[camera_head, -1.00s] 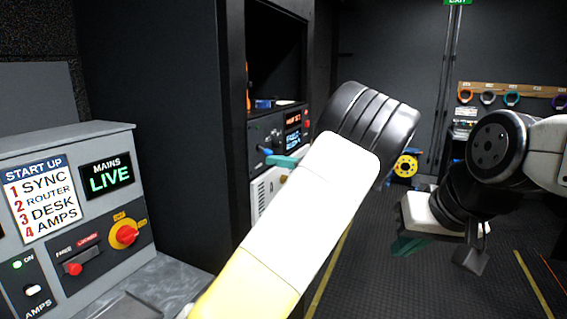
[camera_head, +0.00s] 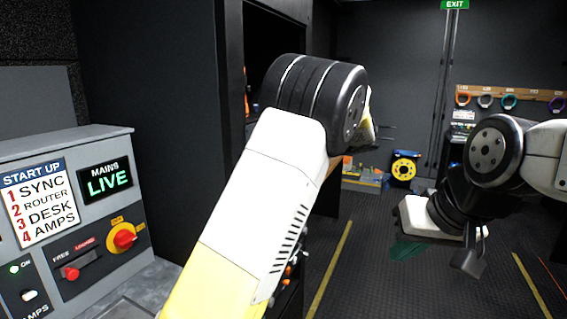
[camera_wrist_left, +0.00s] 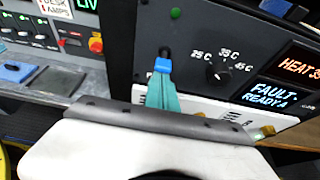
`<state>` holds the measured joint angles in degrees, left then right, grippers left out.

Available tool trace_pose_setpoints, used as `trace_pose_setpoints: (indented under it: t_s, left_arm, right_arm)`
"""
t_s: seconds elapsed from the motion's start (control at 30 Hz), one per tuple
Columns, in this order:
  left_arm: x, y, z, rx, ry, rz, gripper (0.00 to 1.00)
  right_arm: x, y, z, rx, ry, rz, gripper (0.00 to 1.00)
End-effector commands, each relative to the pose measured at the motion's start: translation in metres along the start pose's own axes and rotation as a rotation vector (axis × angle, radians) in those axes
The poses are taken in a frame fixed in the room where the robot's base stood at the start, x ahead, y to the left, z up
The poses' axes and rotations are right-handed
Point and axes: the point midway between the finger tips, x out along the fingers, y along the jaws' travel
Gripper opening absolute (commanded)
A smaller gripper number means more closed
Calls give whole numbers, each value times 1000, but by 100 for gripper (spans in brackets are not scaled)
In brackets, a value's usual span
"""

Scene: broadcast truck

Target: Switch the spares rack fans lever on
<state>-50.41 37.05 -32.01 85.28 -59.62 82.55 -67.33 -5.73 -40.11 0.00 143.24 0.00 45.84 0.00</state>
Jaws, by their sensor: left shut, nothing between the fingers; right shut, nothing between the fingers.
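In the left wrist view a small lever with a black stem and blue end (camera_wrist_left: 163,65) stands on a grey rack panel (camera_wrist_left: 200,40). I can read no name label by it. A green lamp (camera_wrist_left: 175,13) is above it. My left gripper (camera_wrist_left: 162,85) has teal fingers, shut and empty, with the tips at the lever's blue end; I cannot tell if they touch. I cannot tell the lever's position for sure. In the head view my left arm hides the gripper and this panel. My right gripper (camera_head: 407,249) is shut and empty over the floor at right.
The rack panel has a temperature knob (camera_wrist_left: 217,73), a red HEAT display (camera_wrist_left: 299,66) and a blue FAULT display (camera_wrist_left: 272,94). A START UP desk panel (camera_head: 70,215) with switches stands at left. A yellow cable reel (camera_head: 404,169) is at the back. The middle floor is clear.

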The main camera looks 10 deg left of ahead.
Motion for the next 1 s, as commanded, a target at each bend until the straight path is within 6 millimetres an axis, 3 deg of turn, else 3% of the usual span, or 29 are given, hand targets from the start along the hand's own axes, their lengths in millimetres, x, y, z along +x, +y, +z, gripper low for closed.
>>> trace_pose_setpoints:
  t_s: [0.07, 1.0]
  left_arm:
    - [-1, 0, 6, -6, 66, 1, 0]
    - [-7, 0, 20, -2, 55, 0, 0]
  right_arm:
    - [0, 0, 0, 0, 0, 0, 0]
    - [0, 0, 0, 0, 0, 0, 0]
